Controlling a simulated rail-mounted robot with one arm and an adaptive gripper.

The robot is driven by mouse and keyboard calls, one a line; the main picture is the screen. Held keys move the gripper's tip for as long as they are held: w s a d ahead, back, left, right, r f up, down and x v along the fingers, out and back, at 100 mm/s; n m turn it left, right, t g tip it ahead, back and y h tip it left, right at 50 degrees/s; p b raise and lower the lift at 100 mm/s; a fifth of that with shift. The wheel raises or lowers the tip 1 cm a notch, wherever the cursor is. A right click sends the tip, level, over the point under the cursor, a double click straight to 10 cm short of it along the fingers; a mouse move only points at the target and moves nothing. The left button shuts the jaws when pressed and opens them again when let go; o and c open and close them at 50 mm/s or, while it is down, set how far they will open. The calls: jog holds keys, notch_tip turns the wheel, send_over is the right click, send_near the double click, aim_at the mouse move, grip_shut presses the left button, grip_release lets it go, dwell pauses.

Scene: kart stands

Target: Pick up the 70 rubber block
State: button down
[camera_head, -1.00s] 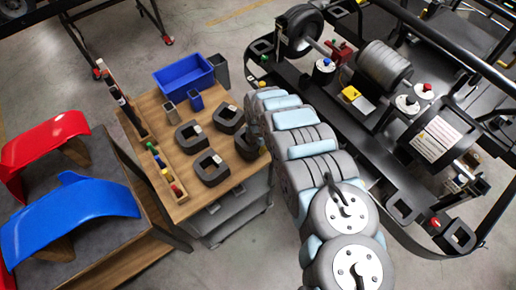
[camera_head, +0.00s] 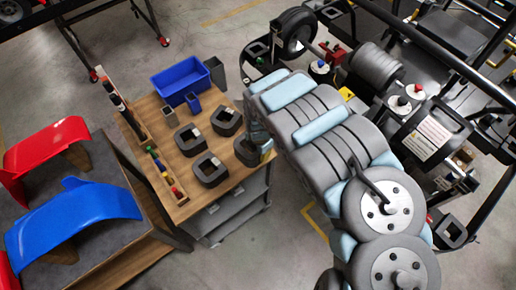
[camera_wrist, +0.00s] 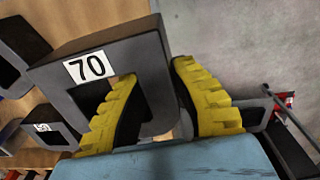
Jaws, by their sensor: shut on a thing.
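The dark grey 70 block (camera_wrist: 150,60) with its white "70" label fills the middle of the wrist view. It is a thick open frame. My gripper (camera_wrist: 155,80) has yellow ridged fingers, one inside the block's opening and one outside, shut on its right-hand wall. In the head view the block (camera_head: 246,152) shows at the right edge of the wooden table, partly hidden by my arm. My gripper (camera_head: 266,148) is mostly hidden there. I cannot tell whether the block is clear of the tabletop.
Several similar dark blocks (camera_head: 209,169) sit on the wooden table (camera_head: 178,203), left of the held one. A blue bin (camera_head: 183,80) stands at the back. Red and blue panels (camera_head: 75,215) lie on the left stand. A kart frame (camera_head: 440,80) is at right. Bare floor lies between.

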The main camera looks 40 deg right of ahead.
jog(key=s+a+r+p, duration=0.3)
jog(key=s+p, duration=0.3)
jog(key=p, duration=0.4)
jog(key=shift+s+a+r, duration=0.2)
jog(key=shift+a+r, duration=0.05)
jog(key=shift+a, duration=0.2)
